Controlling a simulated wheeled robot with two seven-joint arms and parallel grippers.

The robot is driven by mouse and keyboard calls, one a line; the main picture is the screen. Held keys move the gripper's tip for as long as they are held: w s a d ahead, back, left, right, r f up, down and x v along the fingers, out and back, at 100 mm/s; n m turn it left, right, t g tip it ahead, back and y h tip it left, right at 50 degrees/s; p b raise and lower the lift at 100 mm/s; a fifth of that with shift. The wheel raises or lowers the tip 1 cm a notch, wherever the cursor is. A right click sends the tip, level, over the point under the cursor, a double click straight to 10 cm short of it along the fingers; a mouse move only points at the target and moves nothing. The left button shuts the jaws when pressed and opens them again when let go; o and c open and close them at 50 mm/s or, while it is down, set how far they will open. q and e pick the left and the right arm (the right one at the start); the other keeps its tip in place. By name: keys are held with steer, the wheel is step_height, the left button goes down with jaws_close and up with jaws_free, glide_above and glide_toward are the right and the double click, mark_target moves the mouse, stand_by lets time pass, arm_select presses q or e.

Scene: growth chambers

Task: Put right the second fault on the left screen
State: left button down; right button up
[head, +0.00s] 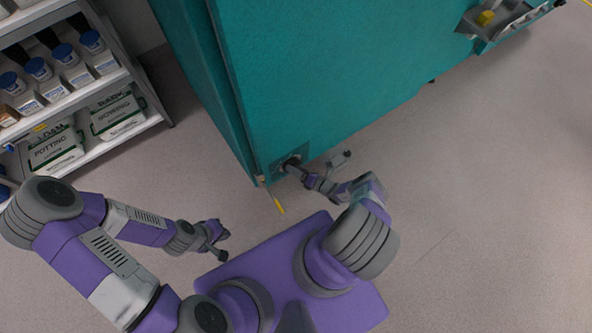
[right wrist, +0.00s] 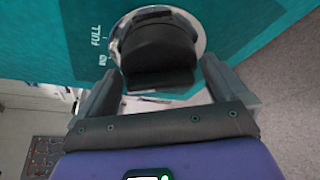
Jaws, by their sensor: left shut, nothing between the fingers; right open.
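The teal chamber (head: 320,70) fills the top middle of the head view. Low on its near end is a small panel with a dark round knob (head: 291,162). In the right wrist view the knob (right wrist: 158,50) has a pale rim and a thick dark grip bar, with white lettering, including "FULL", to its left. My right gripper (head: 300,171) is open in front of the knob; in the right wrist view its fingers (right wrist: 160,70) stand either side of the dark bar. Contact cannot be told. My left gripper (head: 220,243) is shut and empty above the floor. No screen is in view.
A shelf rack (head: 145,95) with blue-lidded jars and potting bags stands at the upper left. A tray (head: 497,18) with a yellow item juts from the chamber at the upper right. A yellow strip (head: 278,205) shows by the chamber's corner. Floor at the right is clear.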

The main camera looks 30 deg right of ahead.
steer(key=shift+w+a+f, duration=0.1)
steer(key=shift+w+a, duration=0.05)
steer(key=shift+w, duration=0.2)
steer(key=c, duration=0.8)
steer(key=shift+o, duration=0.2)
steer(key=shift+n, duration=0.4)
steer(key=n+h+p, duration=0.1)
steer(key=n, duration=0.1)
steer(key=shift+a+n+g+h+p, duration=0.1)
steer(key=shift+n+g+h+p, duration=0.25)
steer(key=shift+n+g+h, duration=0.05)
steer(key=shift+n+h, duration=0.7)
steer(key=shift+n, duration=0.2)
steer(key=shift+a+n+h, duration=0.1)
steer(key=shift+n+h, duration=0.7)
steer(key=shift+n, duration=0.4)
